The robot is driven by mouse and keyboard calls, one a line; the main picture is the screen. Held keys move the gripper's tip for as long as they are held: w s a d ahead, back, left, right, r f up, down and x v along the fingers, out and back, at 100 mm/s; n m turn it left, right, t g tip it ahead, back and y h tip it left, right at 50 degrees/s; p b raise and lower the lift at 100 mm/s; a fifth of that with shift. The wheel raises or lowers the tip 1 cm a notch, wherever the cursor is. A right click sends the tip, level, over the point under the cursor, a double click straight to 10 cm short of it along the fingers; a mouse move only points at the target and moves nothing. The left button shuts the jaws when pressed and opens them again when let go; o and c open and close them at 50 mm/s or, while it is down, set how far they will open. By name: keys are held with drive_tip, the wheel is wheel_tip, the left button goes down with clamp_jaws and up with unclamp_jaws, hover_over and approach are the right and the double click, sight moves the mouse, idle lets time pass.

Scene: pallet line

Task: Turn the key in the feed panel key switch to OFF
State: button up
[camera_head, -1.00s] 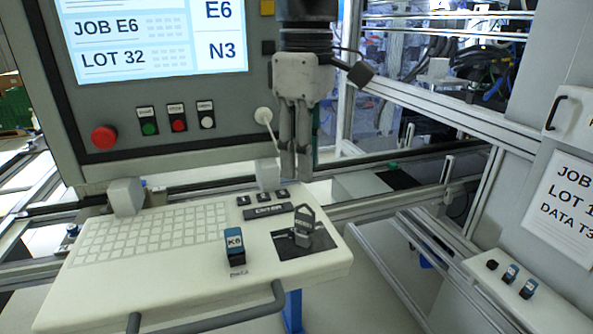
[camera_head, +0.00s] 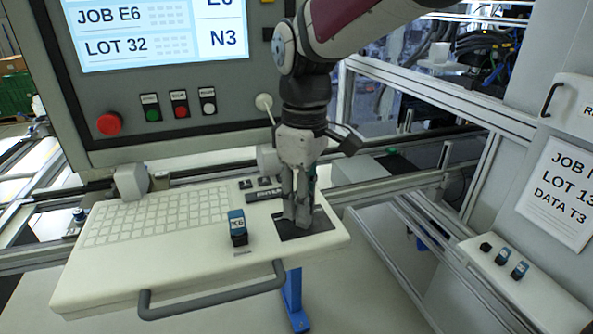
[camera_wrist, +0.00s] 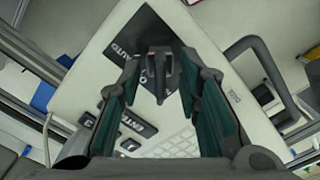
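The key switch plate (camera_head: 318,224) is a dark patch at the right end of the white console. In the head view my gripper (camera_head: 297,220) points down over it and hides the key. In the wrist view the dark plate (camera_wrist: 150,30) carries white lettering, partly readable as AUTO. The dark key (camera_wrist: 158,66) stands up between the fingertips of my gripper (camera_wrist: 160,72). The green-padded fingers are apart, one on each side of the key, with gaps visible. The key's exact switch position cannot be told.
A blue-topped tagged block (camera_head: 238,228) stands on the console left of the plate. A keyboard (camera_head: 155,215) and a grey front handle (camera_head: 215,293) are further left. A screen panel with a red button (camera_head: 109,124) rises behind. A side ledge (camera_head: 515,280) holds blue-topped pieces.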

clamp_jaws()
drive_tip(key=n, duration=0.4)
drive_tip(key=shift+b, duration=0.4)
drive_tip(key=n, duration=0.5)
drive_tip(key=shift+o, duration=2.3)
unclamp_jaws()
drive_tip(key=shift+s, duration=0.1)
drive_tip(key=shift+r+p, duration=1.4)
drive_tip(key=shift+r, duration=2.15)
